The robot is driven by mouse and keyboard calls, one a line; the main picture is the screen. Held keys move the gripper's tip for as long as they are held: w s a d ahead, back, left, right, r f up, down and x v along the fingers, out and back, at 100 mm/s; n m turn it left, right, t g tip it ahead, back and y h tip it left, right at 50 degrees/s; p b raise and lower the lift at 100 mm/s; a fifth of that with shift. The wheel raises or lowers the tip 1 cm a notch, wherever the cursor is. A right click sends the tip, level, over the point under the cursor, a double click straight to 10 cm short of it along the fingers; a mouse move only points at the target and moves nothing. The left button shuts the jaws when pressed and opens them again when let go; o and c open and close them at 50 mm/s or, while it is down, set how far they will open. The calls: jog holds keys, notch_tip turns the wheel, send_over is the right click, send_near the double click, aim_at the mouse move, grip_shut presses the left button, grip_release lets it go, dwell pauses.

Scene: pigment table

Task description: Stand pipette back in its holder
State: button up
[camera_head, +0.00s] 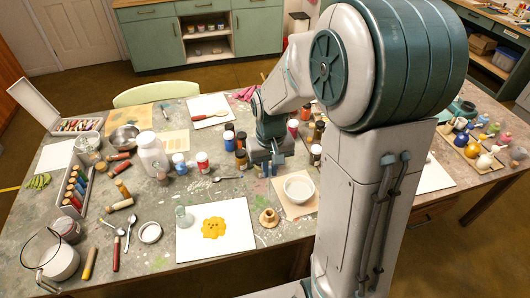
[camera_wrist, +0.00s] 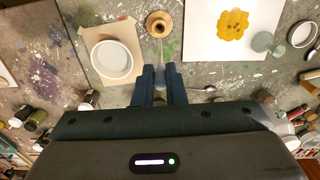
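The pipette (camera_wrist: 161,53) is a thin, pale, see-through stick in the wrist view. My gripper (camera_wrist: 160,72) has its two dark fingers close together around it, and it reaches out past the fingertips. In the head view my gripper (camera_head: 268,168) hangs over the table behind the white bowl, and the pipette is too small to make out clearly. The holder, a small round wooden stand (camera_head: 268,218) with a hole in its top, stands in front of my gripper. It also shows in the wrist view (camera_wrist: 159,24), just beyond the pipette's far end.
A white bowl (camera_head: 299,187) on a tan sheet stands right of the holder. A white sheet with a yellow painted shape (camera_head: 214,228) lies to its left, with a small glass jar (camera_head: 184,217) on its edge. Several paint bottles (camera_head: 240,150) crowd around my gripper.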

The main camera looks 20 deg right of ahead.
jog(key=shift+s+f+b, duration=0.15)
jog(key=shift+f+b, duration=0.35)
jog(key=shift+f, duration=0.1)
notch_tip(320, 180, down, 9)
jog(key=b, duration=0.7)
jog(key=shift+f, duration=0.1)
jog(key=o, duration=0.6)
notch_tip(320, 180, up, 14)
jog(key=shift+f, duration=0.1)
dwell(1.0)
